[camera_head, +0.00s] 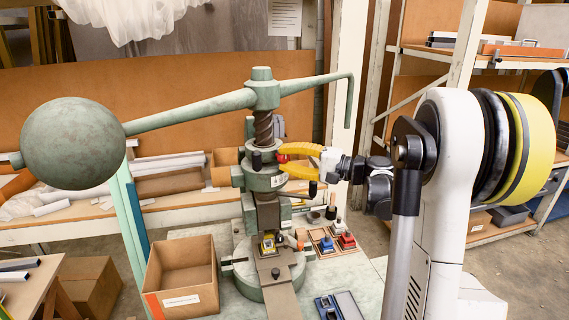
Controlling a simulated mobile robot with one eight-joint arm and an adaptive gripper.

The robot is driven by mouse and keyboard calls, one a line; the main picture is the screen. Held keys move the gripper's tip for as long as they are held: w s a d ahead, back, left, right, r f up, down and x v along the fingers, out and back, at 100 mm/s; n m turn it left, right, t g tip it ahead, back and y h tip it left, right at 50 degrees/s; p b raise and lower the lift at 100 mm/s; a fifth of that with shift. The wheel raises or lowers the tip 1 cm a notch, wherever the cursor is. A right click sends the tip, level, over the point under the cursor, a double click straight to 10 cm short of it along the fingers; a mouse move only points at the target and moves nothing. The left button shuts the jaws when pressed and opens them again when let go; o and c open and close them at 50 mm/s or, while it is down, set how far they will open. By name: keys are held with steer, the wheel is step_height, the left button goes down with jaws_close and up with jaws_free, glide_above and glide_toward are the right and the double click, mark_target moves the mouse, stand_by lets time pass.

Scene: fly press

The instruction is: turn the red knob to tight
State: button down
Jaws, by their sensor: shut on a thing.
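The red knob (282,158) sits on the right side of the green fly press's collar (262,172). Only a small part of it shows between the yellow fingers. My gripper (287,157) reaches in from the right, with one finger above the knob and one below, and is shut on it. The fingers hide much of the knob, and I cannot read any marking for its turn. The press's screw (263,128) rises above the collar to the long lever with a big ball (72,143) at its left end.
An open cardboard box (181,308) stands left of the press base. The lever's bent right end (349,100) hangs above my gripper. Shelving stands behind on the right.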

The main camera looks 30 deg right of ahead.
steer(key=shift+m, duration=0.4)
steer(key=c, duration=1.1)
jaws_free()
steer(key=shift+c, duration=0.2)
